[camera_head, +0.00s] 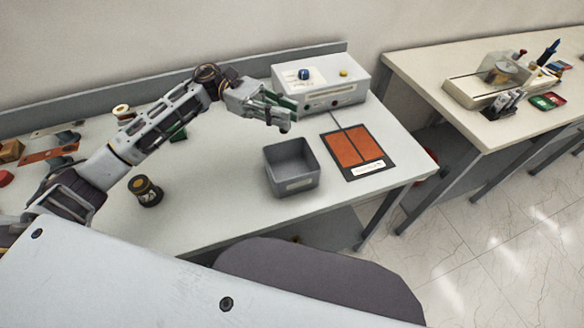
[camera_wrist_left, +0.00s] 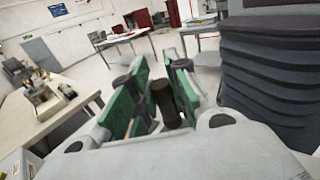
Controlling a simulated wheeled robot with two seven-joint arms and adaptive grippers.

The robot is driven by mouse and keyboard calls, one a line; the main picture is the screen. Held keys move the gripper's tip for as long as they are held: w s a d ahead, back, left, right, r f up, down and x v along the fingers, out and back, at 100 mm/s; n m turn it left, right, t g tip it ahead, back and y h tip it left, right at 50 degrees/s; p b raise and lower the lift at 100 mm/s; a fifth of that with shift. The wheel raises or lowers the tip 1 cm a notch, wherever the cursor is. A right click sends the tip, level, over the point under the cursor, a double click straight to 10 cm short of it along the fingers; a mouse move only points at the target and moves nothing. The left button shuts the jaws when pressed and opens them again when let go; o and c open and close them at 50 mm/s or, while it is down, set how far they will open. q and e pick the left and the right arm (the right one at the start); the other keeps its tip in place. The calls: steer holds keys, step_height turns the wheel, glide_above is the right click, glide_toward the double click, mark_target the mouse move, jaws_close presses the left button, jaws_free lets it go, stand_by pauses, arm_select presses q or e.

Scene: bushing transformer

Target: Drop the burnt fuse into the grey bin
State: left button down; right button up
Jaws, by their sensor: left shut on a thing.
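The grey bin (camera_head: 291,166) stands open and upright near the front edge of the worktable, with a pale label on its front. My left gripper (camera_head: 284,117) is in the air behind and above the bin in the head view. In the left wrist view its green-padded fingers (camera_wrist_left: 154,98) are shut on a dark cylinder, which looks like the burnt fuse (camera_wrist_left: 163,101). My right gripper is not in view.
A white device with knobs (camera_head: 322,80) stands at the back. An orange two-panel board (camera_head: 353,148) lies right of the bin. A dark cylindrical part (camera_head: 145,190) stands at the left. A grey chair (camera_head: 315,283) is in front.

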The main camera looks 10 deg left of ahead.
mark_target(283, 132)
arm_select(q)
steer(key=shift+f, duration=3)
steer(key=c, duration=1.5)
jaws_free()
steer(key=shift+o, duration=1.1)
steer(key=shift+a, duration=0.15)
steer(key=v, duration=1.1)
steer(key=shift+w+a, duration=0.2)
steer(key=shift+a, duration=0.15)
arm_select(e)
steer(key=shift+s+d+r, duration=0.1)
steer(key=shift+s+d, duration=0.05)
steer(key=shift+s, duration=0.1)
